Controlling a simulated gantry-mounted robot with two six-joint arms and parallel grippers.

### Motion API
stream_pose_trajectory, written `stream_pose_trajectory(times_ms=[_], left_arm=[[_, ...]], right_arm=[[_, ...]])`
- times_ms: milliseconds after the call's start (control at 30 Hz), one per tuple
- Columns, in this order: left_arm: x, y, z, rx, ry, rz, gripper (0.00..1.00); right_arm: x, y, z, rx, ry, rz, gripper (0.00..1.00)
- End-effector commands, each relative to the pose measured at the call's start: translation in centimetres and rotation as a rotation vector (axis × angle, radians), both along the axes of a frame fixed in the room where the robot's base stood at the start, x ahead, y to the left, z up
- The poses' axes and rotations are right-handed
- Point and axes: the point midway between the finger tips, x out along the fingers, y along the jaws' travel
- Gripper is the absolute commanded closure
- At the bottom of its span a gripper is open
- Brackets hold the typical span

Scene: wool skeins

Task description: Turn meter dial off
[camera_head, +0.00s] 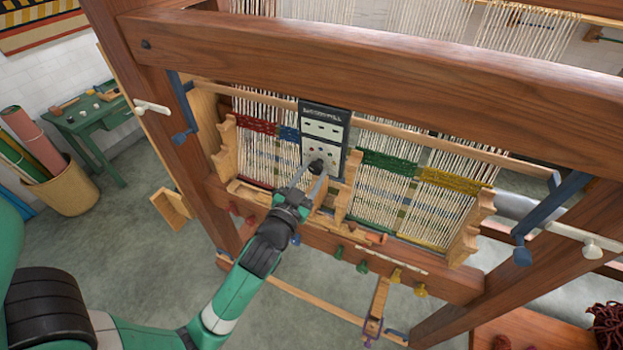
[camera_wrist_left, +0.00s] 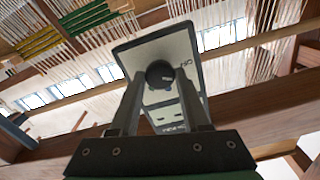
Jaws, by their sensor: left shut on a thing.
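The meter (camera_head: 322,140) is a grey panel with a dark frame, mounted on the front of the wooden loom between the woven strips. Its round black dial (camera_head: 316,166) is low on the panel. My left gripper (camera_head: 311,172) reaches up to the dial and is shut on it. In the left wrist view the two fingers (camera_wrist_left: 158,88) stand on either side of the black dial (camera_wrist_left: 159,74), with the meter panel (camera_wrist_left: 185,50) behind it. The dial's pointer mark is too small to read for its setting. My right gripper is not in view.
The loom's thick upper beam (camera_head: 380,75) crosses above the meter. Coloured pegs (camera_head: 362,267) line the lower beam. Blue levers (camera_head: 184,110) hang at the loom's sides. A green table (camera_head: 95,118) and a basket (camera_head: 68,190) stand at the left, with open floor before them.

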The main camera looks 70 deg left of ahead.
Motion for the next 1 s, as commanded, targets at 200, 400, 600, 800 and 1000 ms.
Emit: stream_pose_trajectory(times_ms=[200,400,600,800,1000], left_arm=[[0.0,0.0,-0.1,-0.105,-0.096,0.000,1.00],[0.0,0.0,-0.1,-0.163,-0.149,0.000,1.00],[0.0,0.0,0.0,-0.187,-0.170,0.000,1.00],[0.0,0.0,0.0,-0.191,-0.173,0.000,1.00],[0.0,0.0,0.0,-0.191,-0.173,0.000,0.50]], right_arm=[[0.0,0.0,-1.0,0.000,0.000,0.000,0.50],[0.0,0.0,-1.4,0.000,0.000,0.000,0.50],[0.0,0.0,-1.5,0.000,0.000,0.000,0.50],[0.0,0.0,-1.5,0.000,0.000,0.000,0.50],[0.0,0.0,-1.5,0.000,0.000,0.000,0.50]])
